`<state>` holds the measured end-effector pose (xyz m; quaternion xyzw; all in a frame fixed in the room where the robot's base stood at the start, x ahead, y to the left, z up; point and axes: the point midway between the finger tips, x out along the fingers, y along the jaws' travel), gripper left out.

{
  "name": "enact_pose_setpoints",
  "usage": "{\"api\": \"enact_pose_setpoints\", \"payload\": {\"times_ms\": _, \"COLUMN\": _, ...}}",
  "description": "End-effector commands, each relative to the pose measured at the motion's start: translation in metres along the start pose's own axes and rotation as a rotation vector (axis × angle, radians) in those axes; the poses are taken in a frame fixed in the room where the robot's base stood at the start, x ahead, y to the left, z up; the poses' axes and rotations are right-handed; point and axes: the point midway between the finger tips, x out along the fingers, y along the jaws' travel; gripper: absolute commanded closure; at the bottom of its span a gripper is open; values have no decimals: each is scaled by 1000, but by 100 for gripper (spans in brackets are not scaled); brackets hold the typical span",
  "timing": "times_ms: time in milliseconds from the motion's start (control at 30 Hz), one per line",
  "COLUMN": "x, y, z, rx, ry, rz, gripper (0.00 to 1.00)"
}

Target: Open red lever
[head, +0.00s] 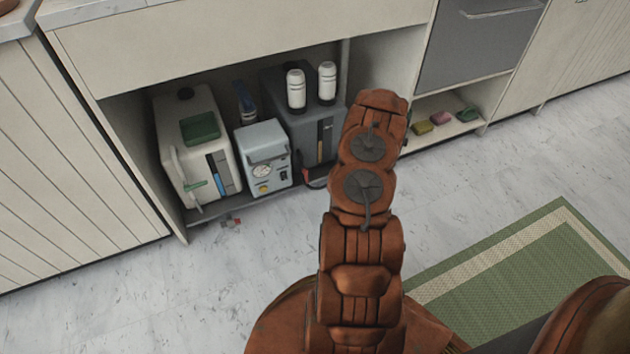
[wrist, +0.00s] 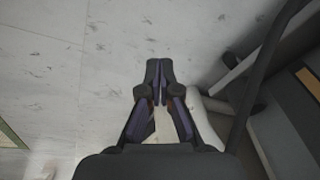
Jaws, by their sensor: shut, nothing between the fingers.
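A small red part (head: 316,183) sits low at the front of the dark grey tank (head: 300,125) under the counter, partly hidden by my arm. My gripper (wrist: 158,66) is shut and empty in the wrist view, above the pale floor. A pale rounded piece (wrist: 207,122) lies behind its right finger; I cannot tell what it is. In the head view my gripper is hidden behind my arm.
A white canister (head: 180,135) and a grey box with a gauge (head: 262,158) stand left of the tank. Two white bottles (head: 296,90) are on top of the tank. Sponges (head: 440,118) lie on a low shelf. A green mat (head: 510,265) covers floor at right.

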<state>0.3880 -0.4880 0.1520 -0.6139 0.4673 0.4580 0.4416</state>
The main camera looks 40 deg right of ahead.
Motion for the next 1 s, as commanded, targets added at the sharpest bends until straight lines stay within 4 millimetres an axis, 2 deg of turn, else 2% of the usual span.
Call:
{"api": "enact_pose_setpoints", "payload": {"times_ms": 100, "x": 3, "y": 1, "z": 4, "rx": 254, "ry": -104, "rz": -3, "gripper": 100}}
{"api": "enact_pose_setpoints", "payload": {"times_ms": 233, "x": -3, "y": -11, "z": 10, "rx": 518, "ry": -237, "rz": -31, "gripper": 100}}
{"api": "enact_pose_setpoints", "payload": {"times_ms": 500, "x": -38, "y": -62, "z": 2, "rx": 953, "ry": -529, "rz": -154, "gripper": 100}}
{"api": "enact_pose_setpoints", "payload": {"times_ms": 600, "x": -52, "y": -79, "z": -2, "rx": 1038, "ry": -615, "rz": -194, "gripper": 100}}
{"api": "enact_pose_setpoints", "payload": {"times_ms": 767, "x": -67, "y": -92, "z": -8, "rx": 1102, "ry": -686, "rz": -230, "gripper": 100}}
{"api": "enact_pose_setpoints", "payload": {"times_ms": 867, "x": -66, "y": -95, "z": -7, "rx": 1109, "ry": -698, "rz": -234, "gripper": 100}}
{"api": "enact_pose_setpoints", "payload": {"times_ms": 1000, "x": -54, "y": -102, "z": 0, "rx": 1108, "ry": -699, "rz": -233, "gripper": 100}}
